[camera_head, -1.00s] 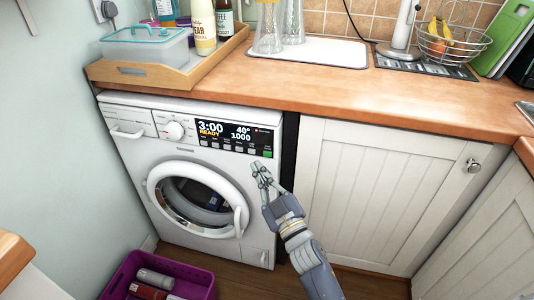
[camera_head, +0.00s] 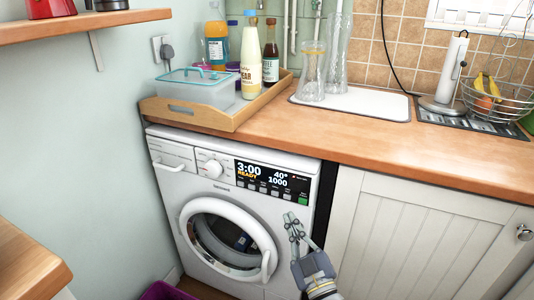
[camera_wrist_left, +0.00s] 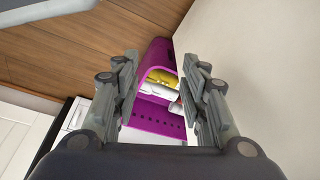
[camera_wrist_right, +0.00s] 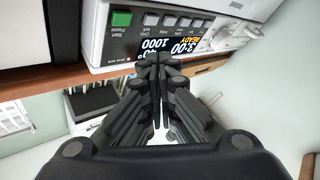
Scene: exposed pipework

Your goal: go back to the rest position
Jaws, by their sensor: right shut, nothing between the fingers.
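My right gripper (camera_head: 295,229) is in front of the washing machine (camera_head: 215,255), just below its control panel. In the right wrist view the same gripper (camera_wrist_right: 160,65) has its fingers together and nothing between them. The machine's display (camera_head: 270,178) reads 3:00, READY, 40° and 1000, and its round door looks closed. My left gripper is out of the head view. In the left wrist view the left gripper (camera_wrist_left: 163,75) has its fingers spread wide, with a purple crate (camera_wrist_left: 155,115) holding several items seen beyond them.
A wooden worktop (camera_head: 270,130) runs above the machine, with a wooden tray (camera_head: 205,117) of bottles and a box. A white drying mat (camera_head: 375,105) with glasses and a wire fruit basket (camera_head: 495,100) stand further right. A white cupboard (camera_head: 415,240) is beside the machine.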

